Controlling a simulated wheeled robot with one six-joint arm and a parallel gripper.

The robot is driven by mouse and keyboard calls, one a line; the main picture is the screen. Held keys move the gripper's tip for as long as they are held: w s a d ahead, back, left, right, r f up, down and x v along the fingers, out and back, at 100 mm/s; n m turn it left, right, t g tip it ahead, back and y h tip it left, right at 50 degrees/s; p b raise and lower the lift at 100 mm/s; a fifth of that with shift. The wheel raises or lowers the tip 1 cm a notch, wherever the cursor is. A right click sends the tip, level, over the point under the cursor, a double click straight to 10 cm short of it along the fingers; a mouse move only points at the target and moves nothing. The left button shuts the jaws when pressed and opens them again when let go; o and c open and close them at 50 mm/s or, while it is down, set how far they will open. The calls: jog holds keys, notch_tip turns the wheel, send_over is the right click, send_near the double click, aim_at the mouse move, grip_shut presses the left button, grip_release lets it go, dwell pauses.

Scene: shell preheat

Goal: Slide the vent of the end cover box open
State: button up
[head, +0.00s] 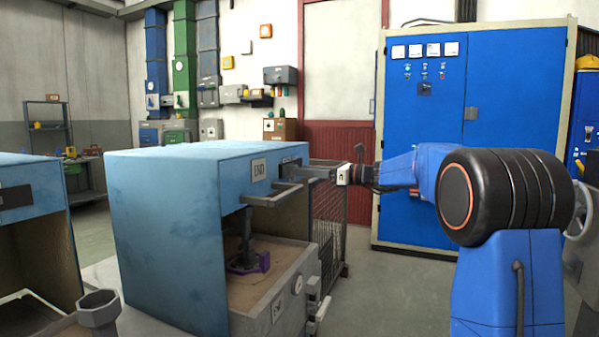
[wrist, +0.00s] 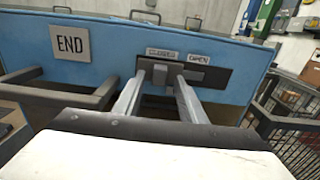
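The end cover box (head: 170,215) is a worn blue box with an END plate (head: 259,169), which also shows in the wrist view (wrist: 70,44). Its vent (wrist: 222,77) is a dark plate on the front, marked CLOSED at left and OPEN at right. A small grey slider tab (wrist: 160,74) sits under the CLOSED label. My gripper (wrist: 160,82) is in front of the vent with its two fingers apart, one on each side of the tab. Whether the fingers touch the tab cannot be told. In the head view my gripper (head: 318,171) reaches the box from the right.
A grey bar handle (head: 270,196) sticks out from the box front, left of my fingers in the wrist view (wrist: 60,95). A wire mesh fence (head: 330,220) stands just right of the box. A blue cabinet (head: 510,110) stands behind my arm. Another blue box (head: 30,175) is at left.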

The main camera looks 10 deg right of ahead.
jog(key=shift+x, duration=1.5)
grip_shut()
jog(key=w+d, duration=0.4)
jog(key=w, duration=0.2)
jog(key=shift+d, duration=0.15)
jog(key=shift+r, duration=0.1)
grip_release()
jog(key=shift+d, duration=0.1)
jog(key=v, duration=1.7)
jog(key=shift+d, duration=0.2)
jog(key=shift+s, duration=0.15)
